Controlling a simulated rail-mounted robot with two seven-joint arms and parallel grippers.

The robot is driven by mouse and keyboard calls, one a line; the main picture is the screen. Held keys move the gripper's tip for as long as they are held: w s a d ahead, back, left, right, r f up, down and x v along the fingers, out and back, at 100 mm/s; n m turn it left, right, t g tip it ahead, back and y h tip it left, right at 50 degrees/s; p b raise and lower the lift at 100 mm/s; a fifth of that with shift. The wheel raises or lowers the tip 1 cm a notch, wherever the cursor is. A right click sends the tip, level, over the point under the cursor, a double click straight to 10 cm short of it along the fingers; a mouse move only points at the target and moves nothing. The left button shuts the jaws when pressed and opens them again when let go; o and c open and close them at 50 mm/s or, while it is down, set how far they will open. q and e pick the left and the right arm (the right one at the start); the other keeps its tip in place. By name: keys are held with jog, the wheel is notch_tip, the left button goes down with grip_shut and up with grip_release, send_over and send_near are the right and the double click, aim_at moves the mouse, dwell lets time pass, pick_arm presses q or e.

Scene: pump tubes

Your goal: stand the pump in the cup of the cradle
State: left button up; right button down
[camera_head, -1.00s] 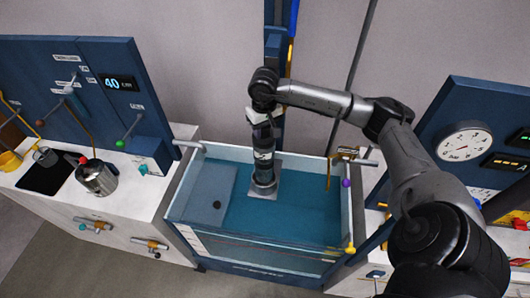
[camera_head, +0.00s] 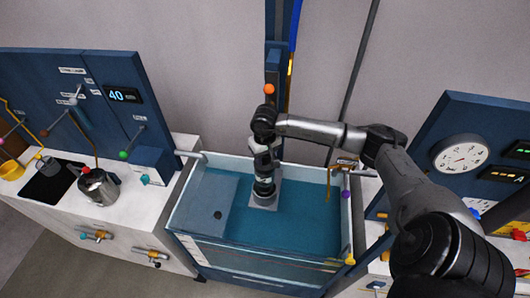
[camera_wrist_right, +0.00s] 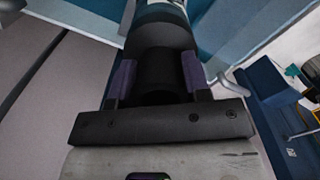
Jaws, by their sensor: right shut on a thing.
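The pump (camera_head: 264,184), a dark cylinder with pale bands, is upright in the teal water tank, under my right wrist. My right gripper (camera_wrist_right: 158,75) is shut on its black end, with a purple pad on each side in the right wrist view. The pump (camera_wrist_right: 158,34) runs away from the fingers there. The cradle's light grey square base (camera_head: 264,204) shows at the pump's foot in the head view. The cup is hidden by the pump, so I cannot tell whether the pump's foot is seated in it. My left gripper is not in view.
The tank's glass front and rim (camera_head: 352,215) surround the pump. A grey block (camera_head: 207,196) fills the tank's left side. A blue column (camera_head: 279,70) with an orange ball (camera_head: 269,89) stands behind. A metal jug (camera_head: 98,187) stands on the left counter.

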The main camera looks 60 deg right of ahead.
jog(key=shift+w+d+r, duration=0.1)
jog(key=shift+w+r, duration=0.05)
jog(key=c, duration=0.6)
grip_release()
jog(key=shift+r, duration=0.4)
notch_tip(320, 180, up, 10)
jog(key=b, duration=0.2)
jog(key=shift+f+b, duration=0.15)
jog(key=shift+b, duration=0.25)
jog(key=shift+r, duration=0.7)
